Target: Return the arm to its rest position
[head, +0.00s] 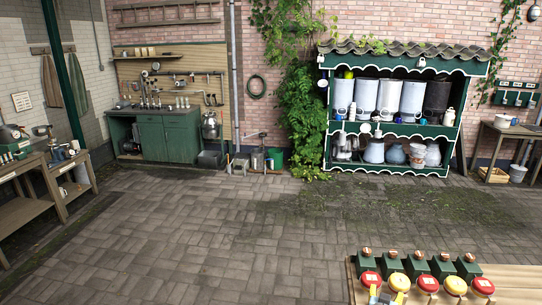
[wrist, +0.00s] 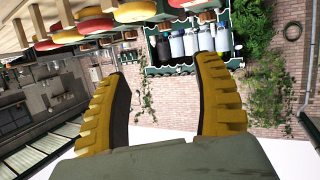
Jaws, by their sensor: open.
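My gripper (wrist: 160,75) shows in the wrist view as two yellow ribbed fingers with dark inner pads. They stand well apart with nothing between them. The wrist picture is turned over, with the churn shelf (wrist: 165,70) in the distance beyond the fingertips. The wooden table (wrist: 12,40) with red and yellow discs is at its upper left, apart from the fingers. In the head view a small yellow piece at the bottom edge by the table may be part of my gripper; I cannot tell. The rest of my arm is hidden.
In the head view the green shelf (head: 393,129) holds several grey churns and jugs. The table (head: 520,281) with green boxes and red and yellow discs is at the lower right. A green sink cabinet (head: 168,137) stands at the back left. The paved floor (head: 220,230) is clear.

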